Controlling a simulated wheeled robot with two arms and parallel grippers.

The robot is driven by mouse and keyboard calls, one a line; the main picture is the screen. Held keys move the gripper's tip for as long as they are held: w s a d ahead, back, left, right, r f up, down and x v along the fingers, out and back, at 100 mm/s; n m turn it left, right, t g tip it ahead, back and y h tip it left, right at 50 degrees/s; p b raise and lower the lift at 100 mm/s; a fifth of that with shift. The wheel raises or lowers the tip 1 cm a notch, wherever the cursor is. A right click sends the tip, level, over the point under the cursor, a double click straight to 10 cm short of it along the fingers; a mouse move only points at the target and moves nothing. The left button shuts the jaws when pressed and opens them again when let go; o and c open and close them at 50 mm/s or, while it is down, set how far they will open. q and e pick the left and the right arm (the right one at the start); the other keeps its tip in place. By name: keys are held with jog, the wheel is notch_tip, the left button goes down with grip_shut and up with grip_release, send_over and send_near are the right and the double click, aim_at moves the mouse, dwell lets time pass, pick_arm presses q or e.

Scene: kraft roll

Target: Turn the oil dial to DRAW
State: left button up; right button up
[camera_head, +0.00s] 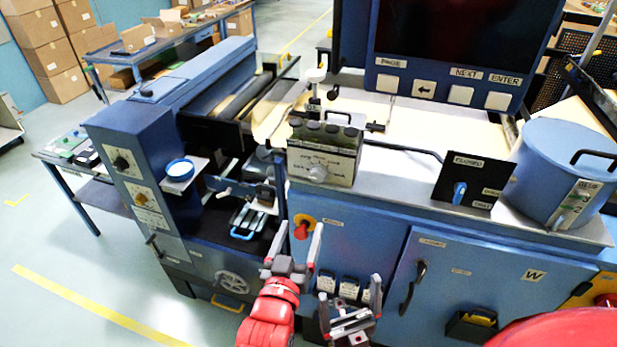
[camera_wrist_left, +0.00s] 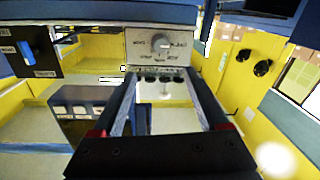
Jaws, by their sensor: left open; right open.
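A grey metal box (camera_head: 340,165) with a round pale knob (camera_head: 318,173) on its front stands on the blue machine's top. Small labels surround the knob, too small to read surely; I cannot tell its setting. In the left wrist view the knob (camera_wrist_left: 159,43) and its plate lie beyond my fingertips, untouched. My left gripper (camera_head: 297,246) is open and empty, below and in front of the box. It also shows in the left wrist view (camera_wrist_left: 160,82). My right gripper (camera_head: 349,298) is open and empty, lower and to the right, before the machine's front.
A black panel (camera_head: 473,180) with a blue lever (camera_head: 459,192) stands right of the box. A blue pot (camera_head: 560,165) is further right. A red stop button (camera_head: 302,230) sits near my left gripper. A blue column with dials (camera_head: 122,163) stands at left.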

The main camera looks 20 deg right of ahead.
pick_arm(q)
jog(key=b, duration=1.1)
send_near(317, 178)
jog(key=shift+v, duration=1.3)
jog(key=p+x, duration=0.2)
jog(key=x, duration=0.8)
jog(key=shift+w+r, duration=0.15)
jog(key=shift+w, duration=0.05)
jog(key=shift+w+d+p, duration=0.3)
jog(key=shift+w+d, duration=0.1)
jog(key=shift+w, duration=0.15)
jog(key=shift+c, duration=0.2)
grip_shut()
